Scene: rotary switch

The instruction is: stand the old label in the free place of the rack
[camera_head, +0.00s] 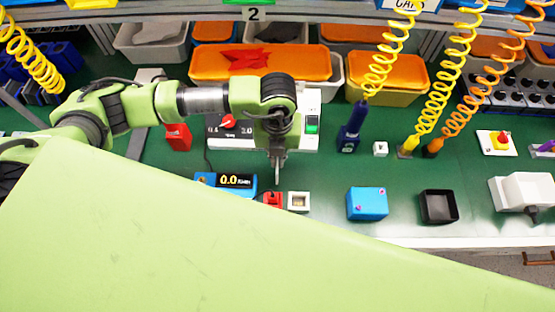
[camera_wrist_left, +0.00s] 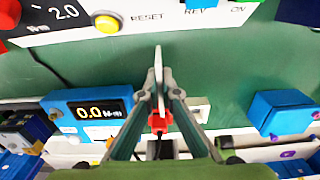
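My left gripper (camera_head: 278,172) points down over the green bench, just behind the small red item and the small white frame. In the left wrist view my left gripper (camera_wrist_left: 159,92) has its fingers closed together on a thin pale plate (camera_wrist_left: 158,66), seen nearly edge-on. It looks like the old label; its face and any writing cannot be read. The plate is above the bench. I cannot clearly make out the rack or its free place in either view. My right gripper is not in view.
A blue torque display (camera_head: 232,182), a red item (camera_head: 272,198), a white frame (camera_head: 298,202), a blue box (camera_head: 367,204) and a black tray (camera_head: 438,206) stand along the front. The switch panel (camera_head: 301,140) is behind the gripper. A large pale green surface hides the lower left.

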